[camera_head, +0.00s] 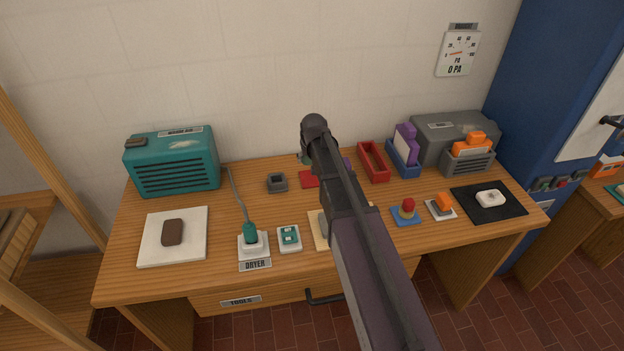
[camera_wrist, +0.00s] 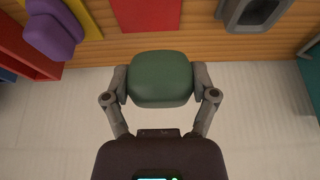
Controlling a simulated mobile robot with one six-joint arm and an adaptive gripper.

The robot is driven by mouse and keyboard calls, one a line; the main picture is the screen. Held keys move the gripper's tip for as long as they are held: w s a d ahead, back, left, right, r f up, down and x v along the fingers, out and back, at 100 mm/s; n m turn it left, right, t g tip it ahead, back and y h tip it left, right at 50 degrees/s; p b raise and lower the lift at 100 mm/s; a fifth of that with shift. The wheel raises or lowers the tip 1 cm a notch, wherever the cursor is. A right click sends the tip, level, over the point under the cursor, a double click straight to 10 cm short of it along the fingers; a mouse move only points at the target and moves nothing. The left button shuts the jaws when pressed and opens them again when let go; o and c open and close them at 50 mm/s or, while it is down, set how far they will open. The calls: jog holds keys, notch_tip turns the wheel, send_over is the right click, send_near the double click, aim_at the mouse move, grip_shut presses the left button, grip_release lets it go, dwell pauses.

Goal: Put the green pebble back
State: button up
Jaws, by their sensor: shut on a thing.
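The green pebble (camera_wrist: 160,78) is a rounded dark green block. My gripper (camera_wrist: 160,84) is shut on it, one finger on each side, in the wrist view. A small dark green bit of the pebble (camera_head: 304,159) shows beside my arm in the head view, near the back of the table; my arm hides most of the gripper there. A flat red mat (camera_head: 309,180) lies on the table close by, and its visible part is bare. It also shows in the wrist view (camera_wrist: 146,14), apart from the pebble.
A grey square holder (camera_head: 277,183) stands left of the red mat, and a red tray (camera_head: 373,162) to the right. A purple pebble (camera_wrist: 52,32) sits on a yellow mat (camera_wrist: 82,16). The teal dryer box (camera_head: 173,162) is at the back left. The wall (camera_head: 250,80) is close behind.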

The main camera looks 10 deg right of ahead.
jog(key=s+f+b, duration=0.1)
jog(key=s, duration=0.3)
jog(key=s+d+f+b, duration=0.1)
jog(key=s, duration=0.4)
jog(key=s+d+f+b, duration=0.1)
jog(key=s, duration=0.4)
jog(key=shift+d+f, duration=0.1)
jog(key=shift+f, duration=0.15)
jog(key=shift+w, duration=0.1)
jog(key=b, duration=0.1)
send_near(313, 177)
jog(key=x, duration=0.3)
jog(key=shift+w, duration=0.4)
jog(key=shift+w+f+b, duration=0.15)
jog(key=shift+w+b, duration=0.25)
jog(key=shift+w, duration=0.75)
jog(key=shift+s+f+b, duration=0.3)
jog(key=shift+f+b, duration=0.3)
jog(key=shift+f, duration=0.05)
jog(key=shift+f+b, duration=0.85)
jog(key=shift+b, duration=0.05)
